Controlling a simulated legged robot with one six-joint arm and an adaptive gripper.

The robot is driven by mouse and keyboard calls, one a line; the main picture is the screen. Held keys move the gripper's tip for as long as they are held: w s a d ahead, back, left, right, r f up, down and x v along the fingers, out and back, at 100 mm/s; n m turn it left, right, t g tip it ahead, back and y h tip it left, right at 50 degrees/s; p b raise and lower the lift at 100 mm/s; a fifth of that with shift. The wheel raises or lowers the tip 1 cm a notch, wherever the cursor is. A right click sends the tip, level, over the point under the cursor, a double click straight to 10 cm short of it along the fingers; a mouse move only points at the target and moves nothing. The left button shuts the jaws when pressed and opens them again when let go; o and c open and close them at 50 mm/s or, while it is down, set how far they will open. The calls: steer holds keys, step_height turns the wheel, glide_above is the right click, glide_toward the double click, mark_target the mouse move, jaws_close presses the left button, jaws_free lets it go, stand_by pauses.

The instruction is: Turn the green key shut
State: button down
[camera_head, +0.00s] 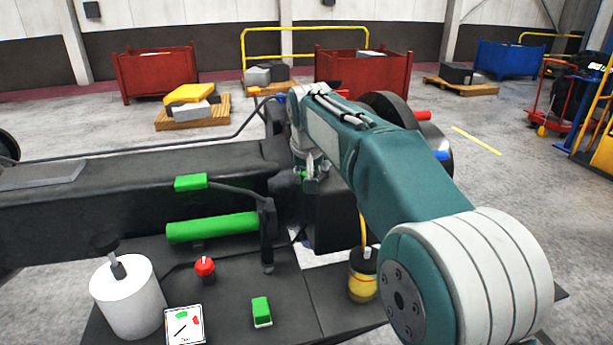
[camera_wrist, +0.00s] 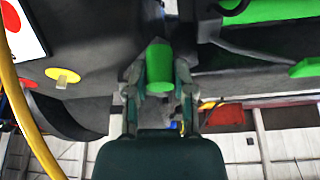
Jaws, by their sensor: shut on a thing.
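The green key (camera_wrist: 159,66) shows in the wrist view as a short green piece between the two fingers of my gripper (camera_wrist: 158,88). The fingers are closed on its sides. In the head view my gripper (camera_head: 312,166) points down at the dark machine, beyond my teal arm, and only a small bit of green (camera_head: 302,174) shows beside it. The key's base and its turned angle cannot be made out.
In front are a green cylinder (camera_head: 212,228), a green block (camera_head: 191,182), a red knob (camera_head: 205,267), a white cylinder (camera_head: 128,300), a marked card (camera_head: 185,326) and a yellow jar (camera_head: 361,284). A yellow hose (camera_wrist: 24,110) crosses the wrist view's left. Red bins (camera_head: 157,75) stand behind.

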steer(key=shift+d+f, duration=0.1)
steer(key=d+n, duration=0.1)
steer(key=n, duration=0.1)
steer(key=s+d+n+y, duration=0.1)
steer(key=d+n, duration=0.1)
steer(key=shift+s+d+n+g+y, duration=0.1)
steer(key=shift+d+n+g+y, duration=0.2)
steer(key=shift+n+g, duration=0.1)
steer(key=shift+d+n+g+y, duration=0.65)
steer(key=shift+d+n, duration=1.05)
steer(key=shift+n, duration=0.5)
steer(key=shift+w, duration=0.2)
steer(key=shift+c, duration=2.3)
jaws_free()
steer(key=shift+f, duration=0.1)
steer(key=shift+r, duration=0.25)
